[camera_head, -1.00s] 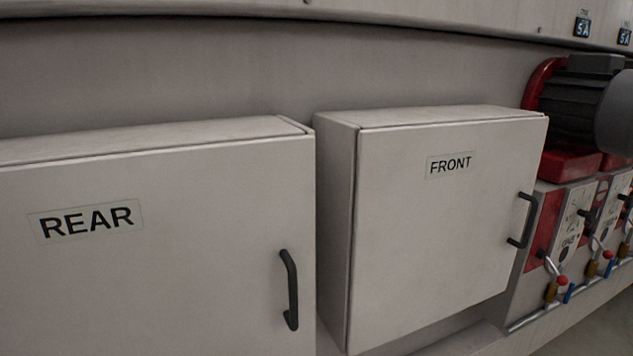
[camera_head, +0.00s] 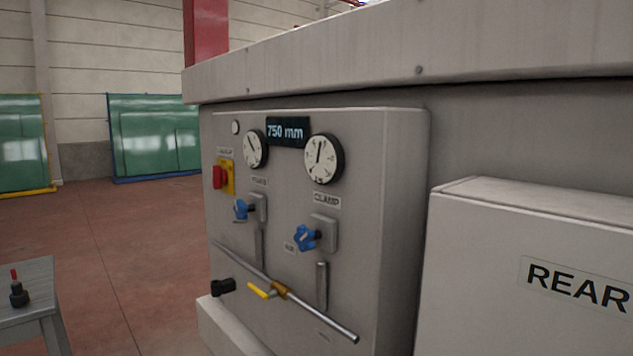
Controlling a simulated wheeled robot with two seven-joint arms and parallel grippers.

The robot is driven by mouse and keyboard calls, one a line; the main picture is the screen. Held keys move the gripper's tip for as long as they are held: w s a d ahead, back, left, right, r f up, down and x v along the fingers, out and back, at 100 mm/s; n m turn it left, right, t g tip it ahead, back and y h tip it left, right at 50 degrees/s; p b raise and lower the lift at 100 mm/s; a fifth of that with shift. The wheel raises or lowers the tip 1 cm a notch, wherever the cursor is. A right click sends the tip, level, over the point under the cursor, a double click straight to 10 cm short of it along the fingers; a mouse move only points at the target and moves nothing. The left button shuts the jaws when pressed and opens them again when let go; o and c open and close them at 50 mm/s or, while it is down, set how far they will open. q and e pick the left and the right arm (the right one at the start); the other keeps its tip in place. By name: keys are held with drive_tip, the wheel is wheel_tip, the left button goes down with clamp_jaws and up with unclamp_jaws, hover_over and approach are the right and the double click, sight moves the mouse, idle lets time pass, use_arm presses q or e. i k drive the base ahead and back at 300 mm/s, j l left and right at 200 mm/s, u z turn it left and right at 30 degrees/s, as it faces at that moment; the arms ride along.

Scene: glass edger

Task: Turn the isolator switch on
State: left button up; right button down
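The isolator switch (camera_head: 219,177) is a red knob on a yellow plate. It sits at the left edge of the grey control panel (camera_head: 390,190), below a small label and left of the dials. The knob is seen at a slant, so its on or off position cannot be read. Neither of my grippers is in view.
The panel also carries two dials (camera_head: 323,158), a 750 mm display (camera_head: 286,131), blue knobs (camera_head: 308,237) and a pipe with a yellow lever (camera_head: 260,291). A REAR cabinet (camera_head: 520,270) juts out at right. A grey table (camera_head: 36,290) stands at lower left. Red floor (camera_head: 130,250) is open between.

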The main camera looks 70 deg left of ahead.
sight(220, 176)
drive_tip(key=u, duration=2.85)
